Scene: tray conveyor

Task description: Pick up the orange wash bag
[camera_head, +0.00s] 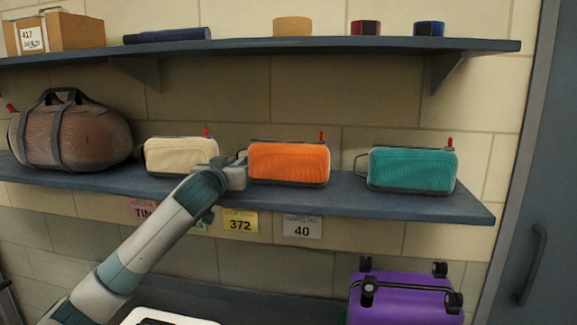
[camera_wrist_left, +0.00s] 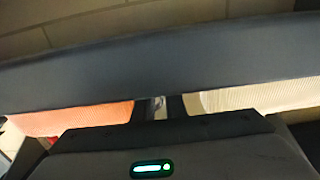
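The orange wash bag (camera_head: 290,163) stands upright on the middle shelf, with a dark base, a red zip tag and a loop at its left end. My left gripper (camera_head: 239,170) is at that left end, close to the loop. Contact with the loop cannot be made out. In the left wrist view, the orange bag (camera_wrist_left: 75,120) shows at the left, and my left gripper's dark fingers (camera_wrist_left: 160,107) are close together at the centre. Whether they hold anything is unclear. My right gripper is not in view.
A cream bag (camera_head: 180,154) stands just left of the gripper, partly behind my arm, and a teal bag (camera_head: 412,169) stands to the right. The shelf edge (camera_head: 400,204) runs in front. A brown duffel (camera_head: 72,135) is far left. A purple suitcase (camera_head: 405,303) is below.

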